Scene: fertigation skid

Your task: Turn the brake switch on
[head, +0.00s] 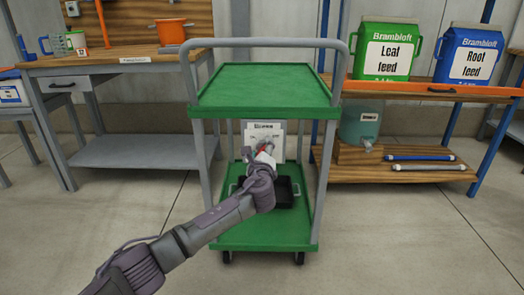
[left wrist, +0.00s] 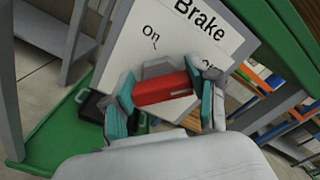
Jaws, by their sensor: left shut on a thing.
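The brake switch is a red handle (left wrist: 165,88) on a white panel (left wrist: 130,48) lettered "Brake". "On" is printed up and left of the handle in the left wrist view; a second word, partly covered, is to the right. The panel (head: 278,132) stands between the cart's shelves in the head view, where a bit of red (head: 264,147) shows at my gripper. My left gripper (head: 266,153) is shut on the red handle, with its teal-padded fingers (left wrist: 166,98) on either side. Which mark the switch points at cannot be told. My right gripper is not in view.
The green cart (head: 265,87) has grey posts beside my arm and a black tray (head: 287,190) on its lower shelf. A workbench (head: 115,62) stands left, and a shelf unit (head: 425,90) with feed containers right. The floor in front is clear.

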